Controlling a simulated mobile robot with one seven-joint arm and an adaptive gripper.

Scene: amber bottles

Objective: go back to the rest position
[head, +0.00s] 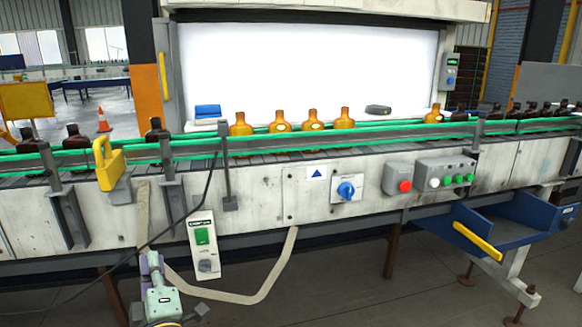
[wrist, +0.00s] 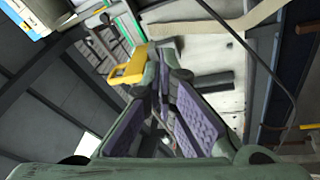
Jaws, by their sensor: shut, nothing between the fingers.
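My gripper (head: 153,259) shows in the head view at the lower left, in front of the conveyor's side panel and low beside the hanging green-button box. Its purple-padded fingers point upward. In the wrist view the two fingers of my gripper (wrist: 162,68) come together at their tips, with no object held. Amber bottles (head: 312,120) stand on the conveyor in front of the bright white panel, well above and to the right of my gripper. Another amber bottle (head: 433,113) stands further right. Dark bottles (head: 73,137) stand on the belt at the left.
The conveyor (head: 265,190) with green rails spans the view. A yellow handle (head: 107,163) sticks out on its front, also in the wrist view (wrist: 128,68). A blue chute (head: 500,228) juts out right.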

